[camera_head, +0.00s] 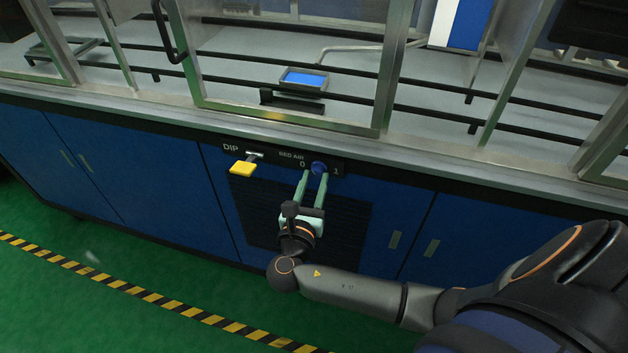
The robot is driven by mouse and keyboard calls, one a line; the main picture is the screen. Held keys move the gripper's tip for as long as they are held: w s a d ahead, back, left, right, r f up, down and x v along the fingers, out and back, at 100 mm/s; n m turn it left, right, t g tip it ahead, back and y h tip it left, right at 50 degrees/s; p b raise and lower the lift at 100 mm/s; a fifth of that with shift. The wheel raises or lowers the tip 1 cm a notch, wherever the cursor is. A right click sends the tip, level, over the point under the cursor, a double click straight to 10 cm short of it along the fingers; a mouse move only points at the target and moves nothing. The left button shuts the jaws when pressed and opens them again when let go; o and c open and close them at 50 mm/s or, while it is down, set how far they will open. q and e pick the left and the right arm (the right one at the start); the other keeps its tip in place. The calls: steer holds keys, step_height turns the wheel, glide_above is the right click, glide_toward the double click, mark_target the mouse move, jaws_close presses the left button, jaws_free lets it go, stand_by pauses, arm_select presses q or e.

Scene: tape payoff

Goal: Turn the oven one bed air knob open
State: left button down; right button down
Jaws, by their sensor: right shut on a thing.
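The bed air knob (319,167) is a small round blue knob on the dark panel strip below the bench edge, between a 0 and a 1 mark under the words BED AIR. My right gripper (313,174) reaches up to it from below, its two pale green fingers on either side of the knob. The fingers are shut on the knob and partly hide it. Which way the knob points is too small to tell. My left gripper is out of view.
A yellow DIP handle (243,168) sticks out left of the knob. A metal-framed glass door (285,119) stands above the panel. Blue cabinet doors (160,175) and a dark louvred grille (345,230) lie below. A green floor with striped tape is in front.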

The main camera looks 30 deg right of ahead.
steer(key=m, duration=0.2)
steer(key=shift+m, duration=1.2)
steer(key=m+b, duration=0.1)
steer(key=m, duration=0.1)
steer(key=shift+f+m, duration=0.1)
steer(key=shift+m, duration=0.3)
steer(key=m+b, duration=0.1)
steer(key=m, duration=0.1)
steer(key=shift+f+m+h, duration=0.1)
steer(key=shift+m+h, duration=0.3)
steer(key=m+b, duration=0.2)
steer(key=shift+m, duration=0.4)
steer(key=shift+m+b, duration=0.85)
steer(key=shift+m, duration=0.35)
steer(key=shift+m+g+b, duration=0.3)
steer(key=shift+m+b, duration=0.2)
steer(key=shift+m, duration=0.2)
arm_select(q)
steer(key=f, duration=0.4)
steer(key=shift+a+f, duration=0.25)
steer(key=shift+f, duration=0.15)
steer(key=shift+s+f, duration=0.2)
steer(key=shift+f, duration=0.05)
arm_select(e)
steer(key=shift+w+r+m, duration=0.1)
steer(key=shift+r+m, duration=0.1)
steer(key=shift+m, duration=0.2)
